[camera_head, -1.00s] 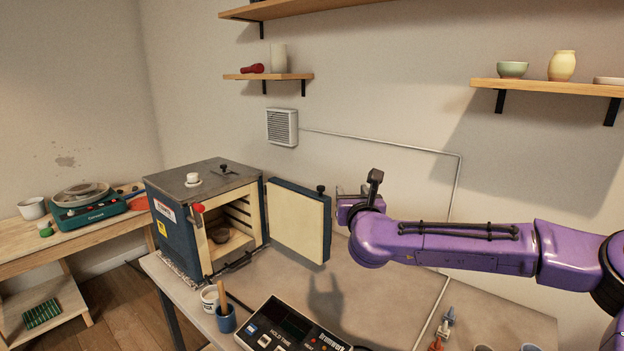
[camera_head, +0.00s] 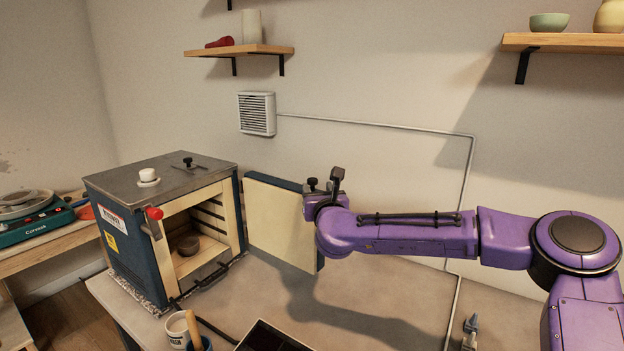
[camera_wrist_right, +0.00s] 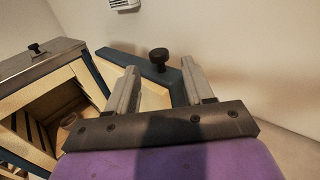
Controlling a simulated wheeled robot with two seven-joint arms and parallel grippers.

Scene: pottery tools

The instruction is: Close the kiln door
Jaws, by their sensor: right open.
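My right gripper (camera_head: 325,185) is at the door's upper free edge, beside the black knob (camera_head: 312,183). In the right wrist view the gripper's fingers (camera_wrist_right: 158,88) are apart, with the door's top edge and the knob (camera_wrist_right: 159,58) showing between and beyond them. I cannot tell whether they touch the door. My left gripper is out of view.
A red-tipped latch (camera_head: 154,214) sticks out at the kiln's front. The table right of the door is mostly clear.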

